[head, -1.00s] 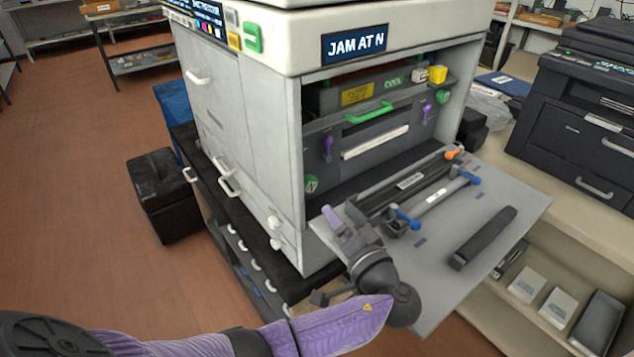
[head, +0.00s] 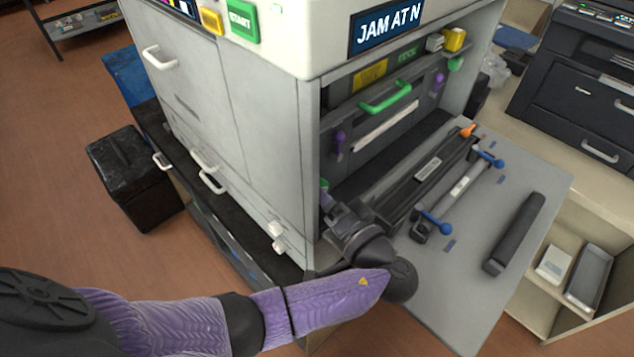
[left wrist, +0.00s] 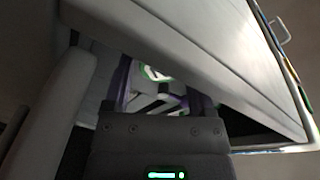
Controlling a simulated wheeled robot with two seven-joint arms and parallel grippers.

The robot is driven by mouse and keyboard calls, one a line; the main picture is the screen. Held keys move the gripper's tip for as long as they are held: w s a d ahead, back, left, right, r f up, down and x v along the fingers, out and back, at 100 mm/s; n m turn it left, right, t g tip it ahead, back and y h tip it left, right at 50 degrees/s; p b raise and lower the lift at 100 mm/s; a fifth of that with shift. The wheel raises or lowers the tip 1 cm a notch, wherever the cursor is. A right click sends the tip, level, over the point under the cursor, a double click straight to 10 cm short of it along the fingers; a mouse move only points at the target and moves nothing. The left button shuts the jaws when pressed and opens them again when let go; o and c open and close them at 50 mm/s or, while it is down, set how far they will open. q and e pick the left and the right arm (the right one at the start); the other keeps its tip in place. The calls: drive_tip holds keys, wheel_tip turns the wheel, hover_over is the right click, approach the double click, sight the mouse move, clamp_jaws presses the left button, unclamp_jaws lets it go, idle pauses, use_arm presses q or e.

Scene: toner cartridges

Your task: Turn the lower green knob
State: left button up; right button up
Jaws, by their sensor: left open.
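The lower green knob (head: 323,184) is at the lower left inside the printer's open front, mostly hidden behind my left gripper (head: 328,203). In the left wrist view, the knob (left wrist: 153,73) shows as a green-rimmed piece with a pale face, just ahead of the fingers. My left gripper (left wrist: 160,95) is open, with purple fingers on either side of the view of the knob. I cannot tell whether the fingers touch it. My right gripper is not in view.
The printer's side wall (head: 310,140) stands close beside my left gripper. The lowered door (head: 470,270) holds a dark roller unit (head: 425,185), a blue-ended bar (head: 460,190) and a black cartridge (head: 514,234). A green handle (head: 386,97) and an upper green knob (head: 455,65) are inside.

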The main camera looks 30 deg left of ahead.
use_arm(q)
drive_tip(key=shift+c, duration=0.2)
clamp_jaws()
drive_tip(key=shift+d+r+m+p, duration=0.1)
drive_tip(key=shift+r+m+p, duration=0.15)
drive_tip(key=shift+m+p, duration=1.2)
drive_tip(key=shift+m+g+h+p, duration=0.3)
drive_tip(key=shift+m+p, duration=0.5)
drive_tip(key=shift+m, duration=0.05)
drive_tip(key=shift+m+p, duration=0.5)
drive_tip(key=shift+m, duration=0.4)
drive_tip(key=shift+f+g, duration=0.1)
drive_tip(key=shift+g, duration=0.2)
drive_tip(key=shift+o, duration=0.2)
unclamp_jaws()
